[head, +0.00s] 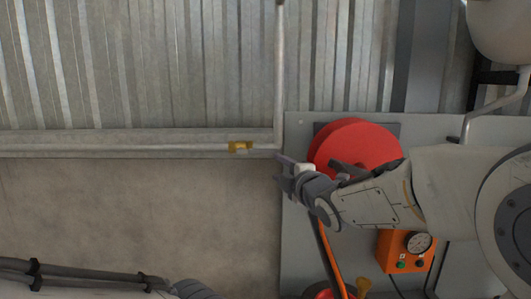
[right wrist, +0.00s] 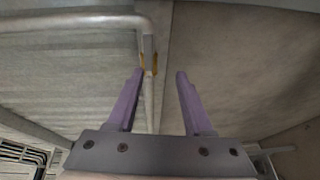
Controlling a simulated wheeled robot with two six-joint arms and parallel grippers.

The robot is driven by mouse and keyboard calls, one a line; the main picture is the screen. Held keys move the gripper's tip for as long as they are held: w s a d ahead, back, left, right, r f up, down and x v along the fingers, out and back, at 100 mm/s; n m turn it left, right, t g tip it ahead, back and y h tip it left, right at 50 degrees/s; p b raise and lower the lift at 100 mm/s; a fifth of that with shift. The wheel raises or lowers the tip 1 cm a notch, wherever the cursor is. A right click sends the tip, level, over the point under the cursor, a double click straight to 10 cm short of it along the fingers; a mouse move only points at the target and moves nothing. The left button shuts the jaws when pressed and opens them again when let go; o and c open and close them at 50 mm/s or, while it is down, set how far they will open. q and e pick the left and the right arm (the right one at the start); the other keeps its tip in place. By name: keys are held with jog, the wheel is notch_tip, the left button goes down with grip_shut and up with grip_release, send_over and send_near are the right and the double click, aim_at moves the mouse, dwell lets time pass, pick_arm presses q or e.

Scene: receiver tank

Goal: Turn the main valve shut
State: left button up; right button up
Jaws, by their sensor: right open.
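A small brass-coloured fitting (head: 241,147), which looks like the valve, sits on a thin grey pipe along the wall in the head view. The same brass fitting (right wrist: 150,63) shows in the right wrist view just beyond the left fingertip. My right gripper (head: 284,172) is to the right of the fitting and slightly lower, in front of the grey panel's left edge. In the right wrist view my right gripper (right wrist: 160,74) is open, with nothing between its fingers. I cannot tell the valve handle's position. My left gripper does not show clearly.
A red reel (head: 355,145) is partly behind my right arm, with an orange hose (head: 332,262) below. An orange box with a gauge (head: 405,250) is on the grey panel (head: 300,250). Dark hoses (head: 75,275) run at the lower left. The wall below the pipe is bare.

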aim_at(266, 152)
jog(key=shift+n+t+y, duration=0.3)
jog(key=shift+n, duration=0.2)
jog(key=p+x, duration=0.1)
jog(key=x, duration=0.2)
jog(key=r+p+x, duration=0.1)
jog(key=p+x, duration=0.1)
jog(key=x, duration=0.1)
jog(key=p+x, duration=0.2)
jog(key=x, duration=0.2)
jog(key=shift+w+d+r, duration=0.25)
jog(key=shift+r, duration=0.1)
jog(key=shift+w+a+p, duration=0.15)
jog(key=shift+w+p, duration=0.15)
jog(key=shift+f, duration=0.1)
jog(key=shift+c, duration=0.3)
grip_shut()
